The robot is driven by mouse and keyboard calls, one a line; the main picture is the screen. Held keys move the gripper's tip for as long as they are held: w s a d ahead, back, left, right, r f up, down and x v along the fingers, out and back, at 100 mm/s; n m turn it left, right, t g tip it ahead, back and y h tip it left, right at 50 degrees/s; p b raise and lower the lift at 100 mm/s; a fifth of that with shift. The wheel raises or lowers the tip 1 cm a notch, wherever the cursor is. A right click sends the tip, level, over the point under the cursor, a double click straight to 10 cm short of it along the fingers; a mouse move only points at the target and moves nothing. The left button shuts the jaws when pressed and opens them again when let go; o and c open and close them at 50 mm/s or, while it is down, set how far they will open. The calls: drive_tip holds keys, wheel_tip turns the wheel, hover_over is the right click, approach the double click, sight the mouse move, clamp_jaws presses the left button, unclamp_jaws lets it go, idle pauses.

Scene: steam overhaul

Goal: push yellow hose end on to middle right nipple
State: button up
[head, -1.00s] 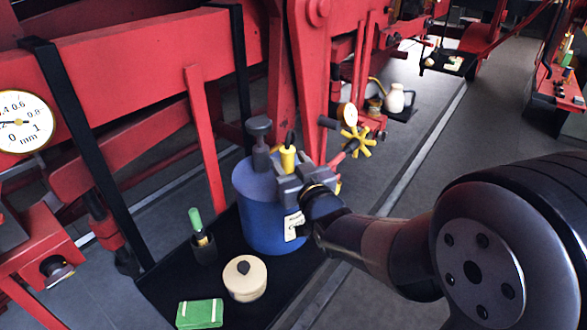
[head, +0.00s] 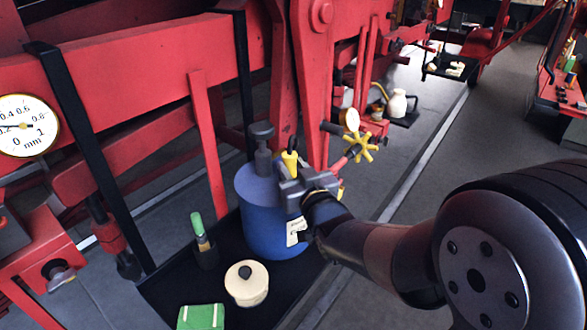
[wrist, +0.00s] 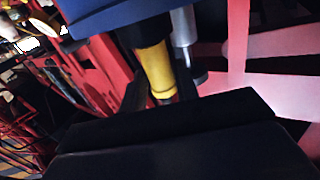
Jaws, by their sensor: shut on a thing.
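The yellow hose end (head: 290,160) has a black part at its top. My gripper (head: 298,183) is shut on the hose end. In the wrist view the yellow hose end (wrist: 156,68) sits between the dark fingers, with a grey cylinder (wrist: 184,30) beside it. I cannot pick out the middle right nipple in either view. Most of the hose is hidden.
A dark grey knob (head: 262,132) stands on the drum. A dark mat (head: 165,292) holds a cream lidded pot (head: 247,287), a green box (head: 201,316) and a green-topped tool (head: 197,224). Red machine frames stand close behind. A yellow handwheel (head: 360,147) is to the right.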

wheel_tip(320, 180, up, 6)
drive_tip(key=p, duration=0.3)
idle(0.5)
drive_tip(key=shift+f, duration=0.1)
